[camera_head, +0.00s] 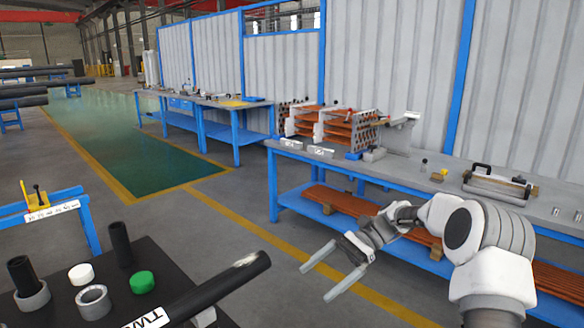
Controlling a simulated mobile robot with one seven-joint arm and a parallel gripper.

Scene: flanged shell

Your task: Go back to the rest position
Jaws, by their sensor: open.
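My gripper (325,271) is at the lower middle of the head view, at the end of my white and grey arm. Its two pale fingers are apart with nothing between them. It hangs over the grey floor, to the right of the black table and in front of the blue-framed workbench. It touches nothing that I can see.
The black table (60,265) at lower left bears a black pipe (215,291), a green cap (142,282), a white cap (81,274), a grey ring (93,301) and upright black tubes. A workbench (400,182) stands behind my arm. Floor (240,215) lies clear between.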

